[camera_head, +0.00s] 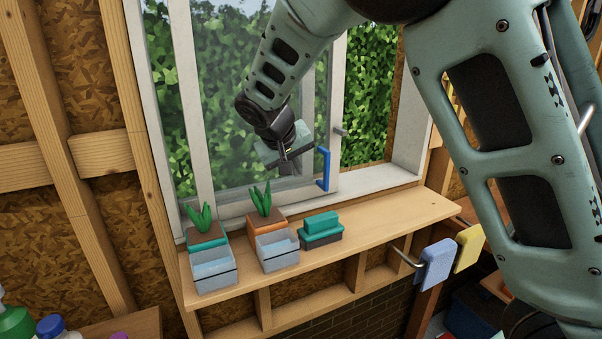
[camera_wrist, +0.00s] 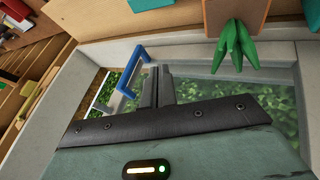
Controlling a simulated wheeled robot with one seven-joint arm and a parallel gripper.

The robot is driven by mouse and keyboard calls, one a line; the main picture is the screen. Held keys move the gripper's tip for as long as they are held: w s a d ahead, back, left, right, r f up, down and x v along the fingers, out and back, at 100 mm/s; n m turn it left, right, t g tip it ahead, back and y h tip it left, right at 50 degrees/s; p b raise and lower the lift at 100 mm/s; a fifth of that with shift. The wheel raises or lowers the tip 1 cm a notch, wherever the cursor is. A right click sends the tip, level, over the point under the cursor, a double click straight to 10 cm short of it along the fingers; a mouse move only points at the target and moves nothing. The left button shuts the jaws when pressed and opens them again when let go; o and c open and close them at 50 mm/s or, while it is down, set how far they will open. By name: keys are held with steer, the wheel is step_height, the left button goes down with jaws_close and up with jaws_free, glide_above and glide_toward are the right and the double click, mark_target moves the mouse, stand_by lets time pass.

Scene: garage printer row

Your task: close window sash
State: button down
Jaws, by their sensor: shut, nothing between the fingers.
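The window sash (camera_head: 338,100) is a white-framed glass pane in the wall ahead. A gap with foliage showing lies between its right edge and the right side of the window frame (camera_head: 411,110). A blue handle (camera_head: 323,170) stands on the right part of the sash. My gripper (camera_head: 284,156) is in front of the glass, just left of the handle, with its fingers shut and empty. In the wrist view, the handle (camera_wrist: 128,70) lies just left of my shut fingers (camera_wrist: 155,74). I cannot tell whether they touch it.
A wooden shelf (camera_head: 350,235) runs below the window. Blue (camera_head: 434,262) and yellow (camera_head: 468,248) pads hang at right.

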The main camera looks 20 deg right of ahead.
steer(key=w, duration=0.1)
steer(key=p, duration=0.4)
glide_toward(323, 186)
step_height(323, 186, down, 3)
steer(key=w+a, duration=0.2)
steer(key=shift+d+f+p, duration=0.3)
steer(key=shift+d+p, duration=0.3)
steer(key=shift+d, duration=0.4)
steer(key=shift+d+f+p, duration=0.3)
steer(key=shift+d+p, duration=0.3)
steer(key=shift+d, duration=0.35)
steer(key=d+b, duration=0.2)
steer(key=d, duration=3)
steer(key=shift+d+b, duration=0.3)
steer(key=shift+b, duration=0.1)
steer(key=shift+r, duration=0.1)
steer(key=b+v, duration=0.6)
steer(key=v, duration=1.1)
steer(key=shift+s+a, duration=0.2)
steer(key=shift+a, duration=0.1)
